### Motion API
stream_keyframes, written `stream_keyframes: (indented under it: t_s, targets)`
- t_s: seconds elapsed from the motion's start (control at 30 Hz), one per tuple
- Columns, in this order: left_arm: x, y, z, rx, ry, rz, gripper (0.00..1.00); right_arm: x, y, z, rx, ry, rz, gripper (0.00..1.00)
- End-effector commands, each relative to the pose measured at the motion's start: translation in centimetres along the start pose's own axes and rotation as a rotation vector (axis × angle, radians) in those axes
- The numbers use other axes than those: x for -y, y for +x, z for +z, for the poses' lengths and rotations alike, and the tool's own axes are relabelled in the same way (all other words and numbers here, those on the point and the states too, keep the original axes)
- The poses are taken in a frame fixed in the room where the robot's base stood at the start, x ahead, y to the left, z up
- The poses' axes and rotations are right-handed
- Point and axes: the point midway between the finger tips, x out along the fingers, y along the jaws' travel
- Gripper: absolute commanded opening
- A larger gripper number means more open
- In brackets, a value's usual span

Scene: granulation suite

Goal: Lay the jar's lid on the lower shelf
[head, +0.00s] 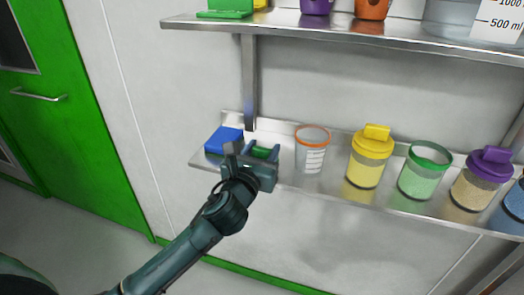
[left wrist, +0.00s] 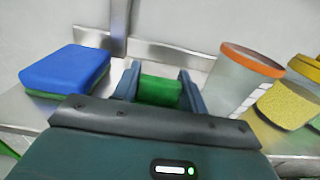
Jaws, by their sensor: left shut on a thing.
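My left gripper (head: 262,152) is at the left part of the lower shelf (head: 335,188), between a blue block and an orange-rimmed cup. It is shut on a green piece, which looks like the jar's lid (head: 264,154). In the left wrist view the green lid (left wrist: 160,90) shows between the two fingers (left wrist: 158,82). The gripper body hides its lower part, so I cannot tell whether it touches the shelf. The jar with the green rim (head: 420,178) stands upright on the lower shelf, with no lid on top. My right gripper is not in view.
The blue block with a green underside (head: 224,140) lies left of the gripper. The orange-rimmed cup (head: 311,152) stands close on its right. A yellow-lidded jar (head: 369,160) and a purple-lidded jar (head: 480,180) stand farther right. An upper shelf (head: 340,32) hangs above.

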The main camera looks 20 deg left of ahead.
Motion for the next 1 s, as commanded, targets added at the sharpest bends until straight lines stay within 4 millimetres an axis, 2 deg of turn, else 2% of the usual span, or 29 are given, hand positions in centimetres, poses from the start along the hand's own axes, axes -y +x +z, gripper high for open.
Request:
stream_keyframes:
  t_s: [0.13,0.17,0.4,0.73,0.87,1.0]
  targets:
    - [0.0,0.0,-0.4,0.0,0.001,0.0,0.21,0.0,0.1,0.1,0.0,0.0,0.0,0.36]
    - [0.0,0.0,-0.3,0.0,0.0,0.0,0.45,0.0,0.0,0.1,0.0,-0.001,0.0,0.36]
    - [0.0,0.0,-0.3,0.0,0.0,0.0,0.65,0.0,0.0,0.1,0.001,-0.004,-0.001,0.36]
    - [0.0,-0.2,0.1,-0.001,0.0,0.0,0.65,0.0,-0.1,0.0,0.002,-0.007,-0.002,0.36]
    - [0.0,-2.2,-0.1,-0.001,0.001,-0.002,0.65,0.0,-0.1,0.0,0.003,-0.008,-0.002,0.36]
    - [0.0,-5.3,-0.1,-0.002,0.002,-0.002,0.65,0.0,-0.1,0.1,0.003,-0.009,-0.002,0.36]
